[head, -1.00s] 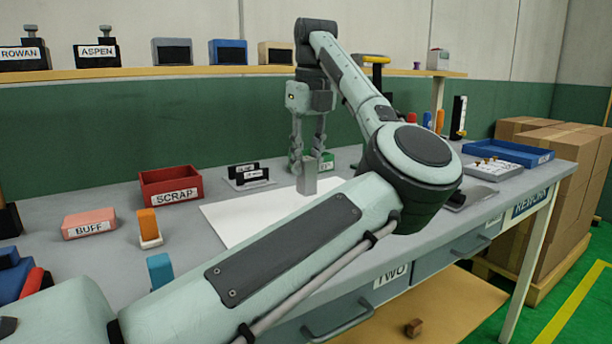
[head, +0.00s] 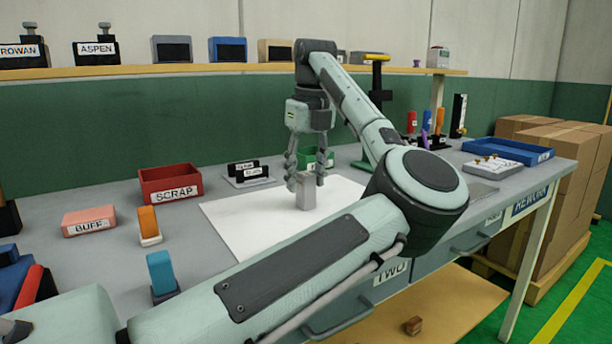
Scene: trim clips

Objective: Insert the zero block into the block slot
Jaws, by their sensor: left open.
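A small grey block (head: 306,194) stands upright on the white sheet (head: 240,225) on the bench; I take it to be the zero block, though no marking on it is readable. My left gripper (head: 306,180) is open, pointing down, with its fingers on either side of the block's upper part. Whether a finger still touches the block cannot be told. I cannot make out a block slot for certain. A small grey holder with black labelled plates (head: 248,176) stands behind the sheet, to the left. My right gripper is out of view.
A red SCRAP bin (head: 170,184), a pink BUFF block (head: 89,221), an orange block (head: 149,222) and a blue block (head: 161,272) stand left. A green bin (head: 316,158) is behind the gripper. A blue tray (head: 507,152) lies far right. My left arm crosses the bench's front.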

